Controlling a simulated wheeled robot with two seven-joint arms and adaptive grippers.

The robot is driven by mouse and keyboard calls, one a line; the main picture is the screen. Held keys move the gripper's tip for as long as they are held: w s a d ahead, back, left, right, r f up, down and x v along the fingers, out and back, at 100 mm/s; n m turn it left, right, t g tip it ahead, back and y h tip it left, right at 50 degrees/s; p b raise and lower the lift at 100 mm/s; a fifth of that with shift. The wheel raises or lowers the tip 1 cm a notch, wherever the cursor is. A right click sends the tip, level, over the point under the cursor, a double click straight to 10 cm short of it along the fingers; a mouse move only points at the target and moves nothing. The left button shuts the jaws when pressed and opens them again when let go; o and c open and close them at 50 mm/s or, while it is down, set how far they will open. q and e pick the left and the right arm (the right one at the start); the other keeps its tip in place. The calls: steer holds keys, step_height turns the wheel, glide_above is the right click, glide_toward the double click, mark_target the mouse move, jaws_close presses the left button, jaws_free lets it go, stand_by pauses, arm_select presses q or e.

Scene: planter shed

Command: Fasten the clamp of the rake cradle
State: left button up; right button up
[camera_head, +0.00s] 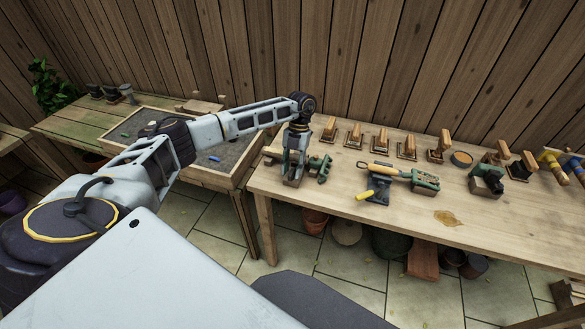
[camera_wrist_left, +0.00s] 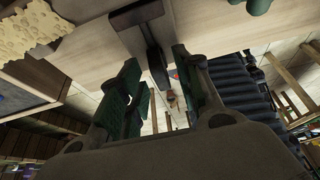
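My left gripper (camera_head: 295,168) points down at the left end of the wooden bench, just left of a green clamp-like fitting (camera_head: 319,167). In the left wrist view the two fingers of my left gripper (camera_wrist_left: 157,60) stand apart. A dark T-shaped piece (camera_wrist_left: 150,45) shows between and beyond them; I cannot tell whether they touch it. A third green fitting (camera_head: 487,180) stands farther right. Which one is the rake cradle is too small to tell. My right gripper is not in view.
A row of wooden blocks on small bases (camera_head: 381,138) lines the back of the bench (camera_head: 330,205). A grey-bottomed tray (camera_head: 235,152) adjoins at left. The bench front is mostly clear. Pots (camera_head: 314,221) stand below.

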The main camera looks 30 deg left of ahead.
arm_select(q)
steer(key=v, duration=1.2)
stand_by(0.3)
steer(key=shift+w+f, duration=0.1)
stand_by(0.3)
